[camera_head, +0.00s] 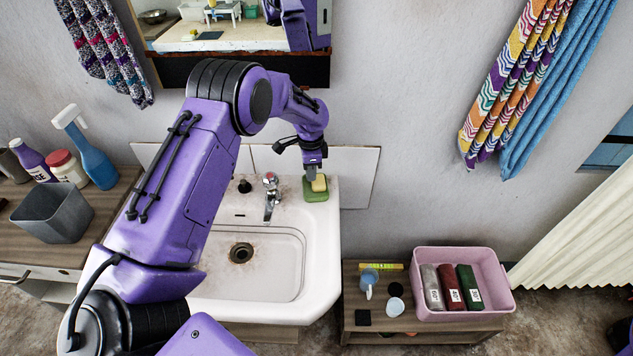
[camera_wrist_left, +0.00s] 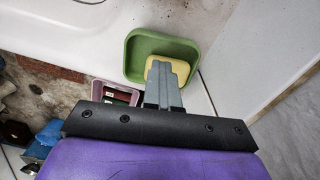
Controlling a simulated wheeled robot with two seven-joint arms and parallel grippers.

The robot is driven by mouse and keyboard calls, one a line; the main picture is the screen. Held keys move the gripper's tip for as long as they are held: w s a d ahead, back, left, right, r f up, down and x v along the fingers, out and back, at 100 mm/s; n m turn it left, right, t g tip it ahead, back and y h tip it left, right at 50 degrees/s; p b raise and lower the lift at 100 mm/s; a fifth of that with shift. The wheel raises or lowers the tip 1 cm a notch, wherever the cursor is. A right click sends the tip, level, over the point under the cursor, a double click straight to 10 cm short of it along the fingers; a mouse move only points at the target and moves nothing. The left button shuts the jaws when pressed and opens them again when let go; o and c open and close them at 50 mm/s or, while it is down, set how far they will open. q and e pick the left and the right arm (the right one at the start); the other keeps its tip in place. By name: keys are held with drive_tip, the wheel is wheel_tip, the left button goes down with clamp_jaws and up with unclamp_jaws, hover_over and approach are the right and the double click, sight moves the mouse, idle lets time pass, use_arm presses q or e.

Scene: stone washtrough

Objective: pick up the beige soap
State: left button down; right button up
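The beige soap (camera_head: 319,184) lies in a green soap dish (camera_head: 316,196) on the back right corner of the white sink. My left gripper (camera_head: 311,176) points down at the dish, with its fingertips right beside the soap on its left side. In the left wrist view, the soap (camera_wrist_left: 181,68) shows partly behind the grey fingers (camera_wrist_left: 160,68), inside the green dish (camera_wrist_left: 140,48). My right gripper is not in view.
The sink (camera_head: 325,240) has a tap (camera_head: 271,195) left of the dish. A wall and splashback (camera_head: 355,172) stand close behind. A pink bin (camera_head: 430,258) with several bottles or packs is at the right, and a grey bin (camera_head: 52,215) at the left.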

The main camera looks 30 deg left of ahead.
use_arm(q)
drive_tip(key=s+a+r+b, duration=0.1)
drive_tip(key=s+a+r, duration=0.1)
drive_tip(key=s+r, duration=0.1)
drive_tip(key=s+a+r+b, duration=0.1)
drive_tip(key=s+a+r, duration=0.1)
drive_tip(key=s, duration=0.1)
drive_tip(key=s+a+r+b, duration=0.1)
drive_tip(key=s+a+r, duration=0.1)
drive_tip(key=s+r, duration=0.1)
drive_tip(key=shift+s+a+r, duration=0.35)
drive_tip(key=shift+s, duration=0.1)
drive_tip(key=shift+s+a+r, duration=0.15)
drive_tip(key=shift+s+r, duration=0.15)
drive_tip(key=shift+s, duration=0.2)
drive_tip(key=c, duration=1.3)
unclamp_jaws()
drive_tip(key=shift+w, duration=0.15)
drive_tip(key=o, duration=0.9)
